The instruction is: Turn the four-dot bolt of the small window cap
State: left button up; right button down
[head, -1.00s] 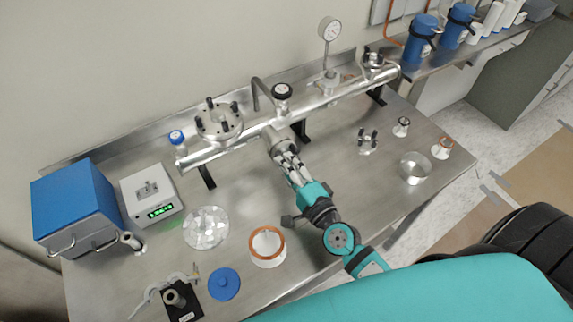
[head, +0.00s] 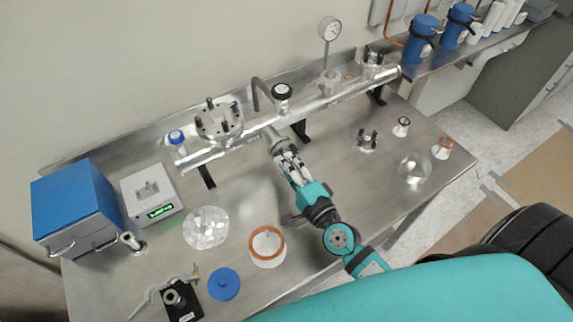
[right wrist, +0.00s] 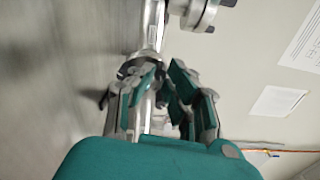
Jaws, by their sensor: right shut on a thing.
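The steel vacuum pipe (head: 340,88) runs across the back of the bench, and a short port (head: 272,138) comes off its front. My right gripper (head: 279,150) is at this port, with its fingers shut at the port's end. In the right wrist view, the fingers (right wrist: 165,80) close in beside a round flange (right wrist: 138,66). The fingers hide most of the cap and the bolt between them. The dots on the bolt cannot be made out. My left gripper is not in view.
A large bolted flange (head: 219,122) stands on the pipe to the left, a gauge (head: 330,30) rises behind, and a black knob (head: 281,92) sits above the port. A blue box (head: 75,207), a copper ring (head: 267,245) and small fittings (head: 367,140) stand on the bench around my arm.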

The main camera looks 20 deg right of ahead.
jog(key=c, duration=1.3)
grip_release()
jog(key=s, duration=0.4)
jog(key=s+d, duration=0.1)
jog(key=s, duration=0.7)
jog(key=shift+d, duration=0.3)
jog(key=shift+c, duration=0.2)
